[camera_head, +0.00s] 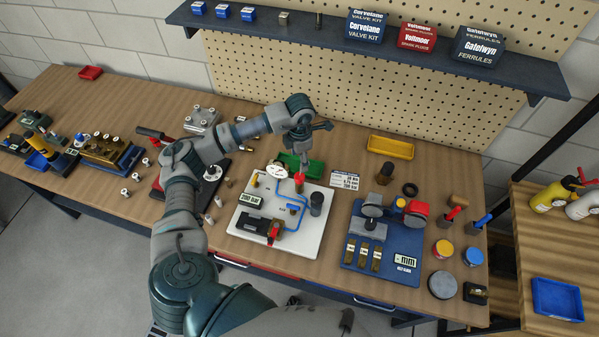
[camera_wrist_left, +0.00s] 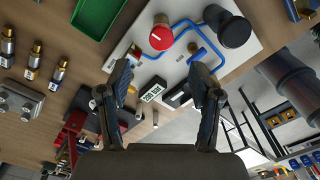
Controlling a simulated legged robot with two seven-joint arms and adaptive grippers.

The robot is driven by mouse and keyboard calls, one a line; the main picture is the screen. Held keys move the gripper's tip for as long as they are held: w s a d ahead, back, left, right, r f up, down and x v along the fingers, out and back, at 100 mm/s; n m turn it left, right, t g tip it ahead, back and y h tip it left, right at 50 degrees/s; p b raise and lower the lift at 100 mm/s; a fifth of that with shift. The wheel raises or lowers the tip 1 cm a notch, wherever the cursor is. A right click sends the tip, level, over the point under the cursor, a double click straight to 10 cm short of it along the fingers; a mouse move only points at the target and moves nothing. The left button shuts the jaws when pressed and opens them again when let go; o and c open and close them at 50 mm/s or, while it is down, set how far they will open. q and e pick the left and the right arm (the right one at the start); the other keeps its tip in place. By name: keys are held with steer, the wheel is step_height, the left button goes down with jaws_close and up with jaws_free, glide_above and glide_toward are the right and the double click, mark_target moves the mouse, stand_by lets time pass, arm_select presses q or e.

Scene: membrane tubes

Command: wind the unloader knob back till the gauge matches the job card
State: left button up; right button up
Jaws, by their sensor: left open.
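The red unloader knob (camera_head: 299,178) stands on a white board (camera_head: 312,243) with blue piping. It also shows in the left wrist view (camera_wrist_left: 161,34), beyond my fingertips. My left gripper (camera_head: 303,163) is above the knob, pointing down. In the left wrist view my left gripper (camera_wrist_left: 160,76) has its fingers apart with nothing between them, and the knob is not between them. The gauge display (camera_head: 250,199) lies on the board's left side; it shows in the left wrist view too (camera_wrist_left: 154,92). I cannot read either clearly.
A black cylinder (camera_head: 316,204) stands close right of the knob. A green tray (camera_head: 315,168) is behind the board. A blue fixture board (camera_head: 386,262) lies to the right, a yellow bin (camera_head: 391,147) behind it. Bare bench shows around the job card.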

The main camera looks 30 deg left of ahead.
mark_target(300, 175)
arm_select(q)
steer(key=f, duration=0.5)
steer(key=f+p, duration=0.1)
steer(key=f, duration=0.2)
steer(key=shift+d, duration=0.25)
steer(key=shift+a+f, duration=0.3)
steer(key=shift+f, duration=0.25)
steer(key=shift+a+f, duration=0.1)
steer(key=c, duration=0.4)
steer(key=shift+d, duration=0.3)
steer(key=c, duration=0.7)
steer(key=shift+c, duration=0.2)
arm_select(e)
steer(key=shift+d+r, duration=0.5)
steer(key=shift+r, duration=0.15)
